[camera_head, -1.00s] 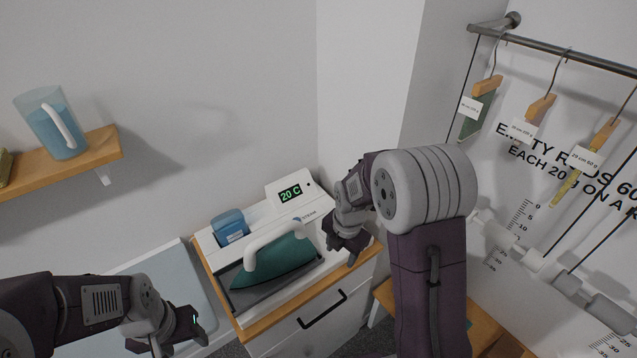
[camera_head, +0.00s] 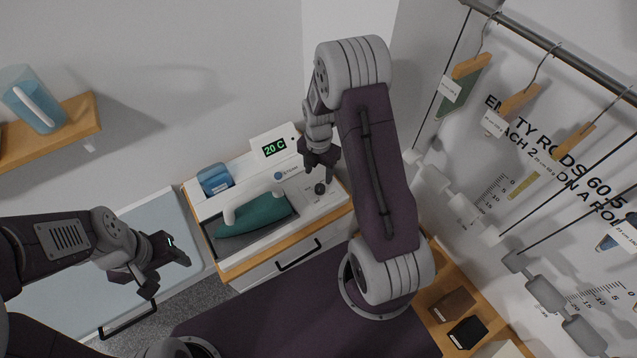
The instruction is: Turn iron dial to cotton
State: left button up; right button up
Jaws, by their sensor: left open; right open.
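The iron (camera_head: 262,214) is teal with a white handle and rests on a dark plate on the white ironing station (camera_head: 199,207). A small dark round dial (camera_head: 319,188) sits on the station's white top, right of the iron. The display (camera_head: 275,149) behind reads "20 C" in green. My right gripper (camera_head: 322,174) is open, pointing down just above the dial; I cannot tell whether it touches it. The dial's markings are too small to read. My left gripper (camera_head: 168,271) is open and empty, left of the station, over the pale blue board.
A blue water tank (camera_head: 214,179) stands at the station's back left. A shelf at left holds a blue jug (camera_head: 36,107). A rail with hangers (camera_head: 518,99) and wall rods are at right. A drawer handle (camera_head: 298,255) is below the station.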

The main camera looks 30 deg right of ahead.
aim_at(320, 187)
jog(key=f, duration=0.2)
jog(key=d+f+p, duration=0.1)
jog(key=f, duration=0.3)
jog(key=f+p, duration=0.1)
jog(key=shift+a+f, duration=0.3)
jog(key=shift+f, duration=0.3)
pick_arm(q)
jog(key=shift+w+d+r, duration=0.1)
jog(key=shift+d+r, duration=0.05)
jog(key=shift+r, duration=0.45)
jog(key=shift+d+r, duration=0.15)
jog(key=shift+r, duration=0.45)
pick_arm(e)
jog(key=shift+f, duration=0.2)
pick_arm(q)
jog(key=shift+d, duration=0.1)
pick_arm(e)
jog(key=shift+w+d, duration=0.1)
jog(key=shift+d, duration=0.05)
grip_shut()
